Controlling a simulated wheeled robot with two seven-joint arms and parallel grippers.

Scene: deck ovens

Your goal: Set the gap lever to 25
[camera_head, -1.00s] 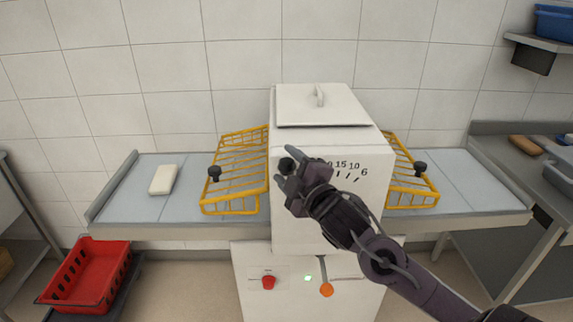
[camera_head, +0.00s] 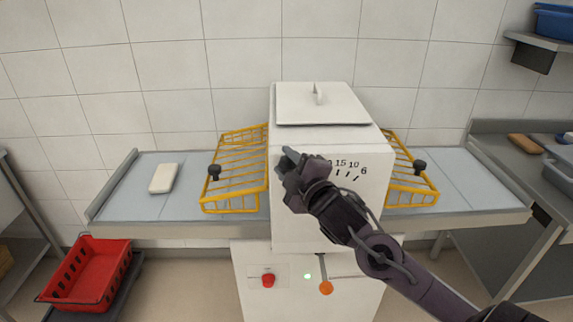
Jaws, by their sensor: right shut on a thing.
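The white machine (camera_head: 285,220) stands in the middle with a printed scale (camera_head: 349,170) on its front. The marks 15, 10 and 6 can be read at the right of the scale. The rest of the scale is hidden behind my right gripper. My right gripper (camera_head: 287,160) reaches in from the lower right and is shut on the gap lever's dark knob at the upper left of the front face. The gripper hides the knob and the lever's arm, so its exact setting cannot be read. My left gripper is not in view.
Yellow wire guards (camera_head: 235,175) (camera_head: 410,178) flank the machine over grey belts. A pale block (camera_head: 163,179) lies on the left belt. Below are a red button (camera_head: 268,281), a green light and an orange-knobbed lever (camera_head: 326,288). A red crate (camera_head: 120,262) stands lower left.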

